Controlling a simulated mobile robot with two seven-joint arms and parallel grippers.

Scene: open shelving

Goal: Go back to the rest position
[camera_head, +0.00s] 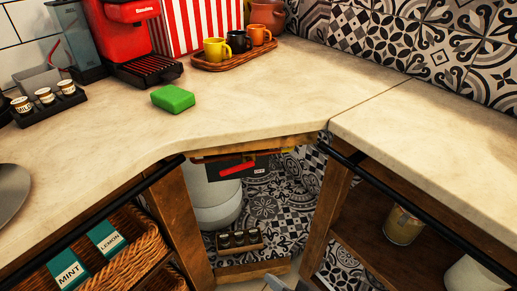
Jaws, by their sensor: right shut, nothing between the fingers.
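My right gripper (288,285) shows only as a small grey part at the bottom edge, in front of the open shelving. It is shut and holds nothing; most of it is cut off by the frame. It is apart from the worktop (260,95) and well below it. My left gripper is out of the picture.
A green sponge (173,98), a red coffee machine (128,40), a tray (215,64) with several mugs and a rack of jars (48,104) stand on the worktop. A wicker basket (150,232) and a can (404,224) sit on shelves below. Dark rails (90,228) run along the front edges.

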